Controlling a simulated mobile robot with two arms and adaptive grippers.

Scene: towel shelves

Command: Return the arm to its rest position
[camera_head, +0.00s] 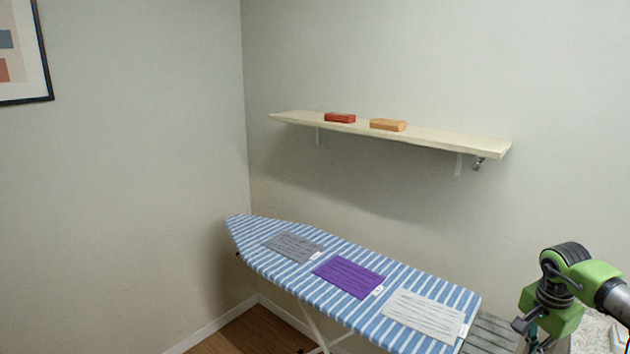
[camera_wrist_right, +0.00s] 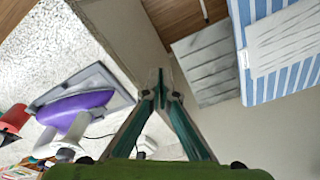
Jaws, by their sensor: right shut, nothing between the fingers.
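My right arm (camera_head: 556,305) is green and black and comes in from the right edge in the head view, bent downward beside the ironing board's right end. Its gripper is mostly cut off or hidden at the bottom there. In the right wrist view, my right gripper (camera_wrist_right: 161,82) has its dark green fingers meeting at the tips, shut with nothing between them. It is apart from the board and the cloths. My left gripper is in neither view.
A blue-striped ironing board (camera_head: 395,282) bears grey (camera_head: 293,247), purple (camera_head: 349,277) and white (camera_head: 424,315) cloths. A wall shelf (camera_head: 455,138) holds red (camera_head: 340,118) and orange (camera_head: 388,125) blocks. In the wrist view, a purple iron (camera_wrist_right: 75,107) lies on a speckled surface (camera_wrist_right: 65,35).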

